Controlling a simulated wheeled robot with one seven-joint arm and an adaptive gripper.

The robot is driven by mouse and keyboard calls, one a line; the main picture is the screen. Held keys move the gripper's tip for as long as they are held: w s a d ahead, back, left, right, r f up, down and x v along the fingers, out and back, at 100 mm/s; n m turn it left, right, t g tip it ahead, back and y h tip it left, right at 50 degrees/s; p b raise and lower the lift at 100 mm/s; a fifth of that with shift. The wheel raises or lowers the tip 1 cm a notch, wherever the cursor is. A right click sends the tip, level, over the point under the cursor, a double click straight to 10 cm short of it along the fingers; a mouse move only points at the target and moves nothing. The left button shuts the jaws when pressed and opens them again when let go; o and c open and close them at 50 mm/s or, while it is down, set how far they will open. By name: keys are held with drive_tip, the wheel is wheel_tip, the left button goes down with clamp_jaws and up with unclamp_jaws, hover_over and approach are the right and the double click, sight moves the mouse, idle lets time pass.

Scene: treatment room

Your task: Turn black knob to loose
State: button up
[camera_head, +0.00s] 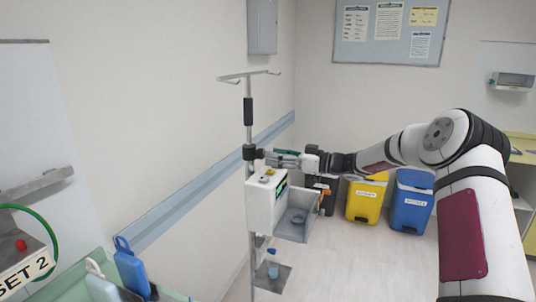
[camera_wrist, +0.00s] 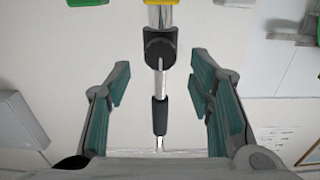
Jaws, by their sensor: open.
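The black knob (camera_head: 253,152) belongs to a black clamp on the upright IV pole (camera_head: 248,130), just above a white pump box (camera_head: 262,203). In the wrist view the black knob (camera_wrist: 160,46) shows ahead, between the two finger lines and a little beyond the fingertips. My gripper (camera_head: 283,158) reaches in from the right at about the knob's height. In the wrist view my gripper (camera_wrist: 160,78) is open, with teal pads on both sides and nothing between them touching. The exact gap to the knob is hard to tell.
A black grip (camera_head: 248,111) sits higher on the pole, under the hooks (camera_head: 248,75). A grey tray (camera_head: 297,225) hangs beside the pump. A yellow bin (camera_head: 366,198) and a blue bin (camera_head: 411,203) stand behind. The wall is close on the left.

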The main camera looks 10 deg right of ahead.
sight(263, 153)
drive_tip(key=shift+x, duration=1.7)
drive_tip(key=c, duration=1.1)
drive_tip(key=shift+c, duration=0.2)
